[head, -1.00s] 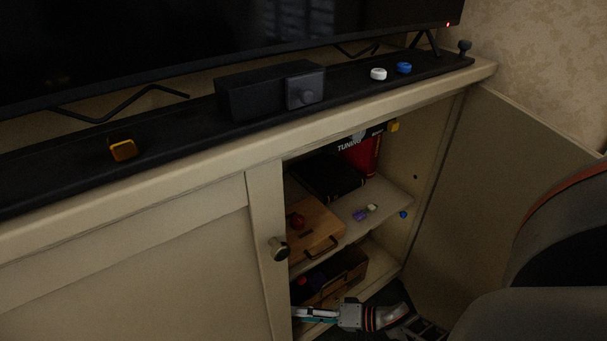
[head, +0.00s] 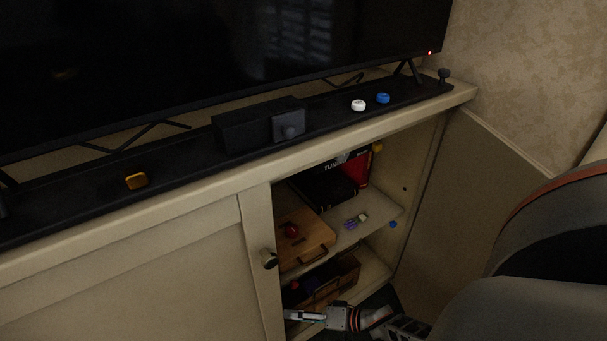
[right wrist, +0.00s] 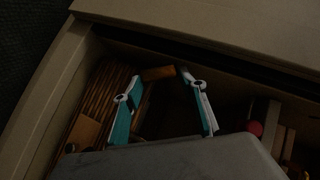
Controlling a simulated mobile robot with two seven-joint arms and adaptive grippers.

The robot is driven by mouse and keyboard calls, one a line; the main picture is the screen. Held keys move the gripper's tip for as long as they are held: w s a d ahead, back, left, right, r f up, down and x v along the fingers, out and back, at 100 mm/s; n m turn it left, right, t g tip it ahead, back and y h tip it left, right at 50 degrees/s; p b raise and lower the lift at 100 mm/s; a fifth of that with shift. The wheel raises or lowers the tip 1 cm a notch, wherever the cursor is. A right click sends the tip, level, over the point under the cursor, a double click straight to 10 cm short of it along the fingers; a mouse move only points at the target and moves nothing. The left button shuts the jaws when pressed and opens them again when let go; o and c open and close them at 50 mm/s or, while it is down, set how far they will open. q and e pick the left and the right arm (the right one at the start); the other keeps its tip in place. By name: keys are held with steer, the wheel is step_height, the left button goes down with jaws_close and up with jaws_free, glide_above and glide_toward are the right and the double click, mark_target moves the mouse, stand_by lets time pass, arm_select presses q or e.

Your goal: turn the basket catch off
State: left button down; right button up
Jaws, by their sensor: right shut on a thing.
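The basket (head: 345,272) is a dark brown box on the lower shelf of the open cabinet, partly hidden by the shelf above. My right gripper (head: 290,315) reaches into the cabinet low down, in front of the basket. In the right wrist view its two teal fingers (right wrist: 160,77) stand apart with a small brown-orange piece (right wrist: 158,73) between their tips. This piece looks like the basket catch, but the picture is too dark to tell how it is turned. My left gripper is not in view.
The upper shelf (head: 376,219) holds a wooden box (head: 312,236), a red ball-like thing (head: 291,230) and dark boxes. The open cabinet door (head: 450,190) stands at the right. A red round thing (right wrist: 255,128) lies right of my fingers.

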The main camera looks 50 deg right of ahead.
steer(key=shift+a, duration=0.1)
steer(key=o, duration=1.1)
steer(key=shift+s, duration=0.1)
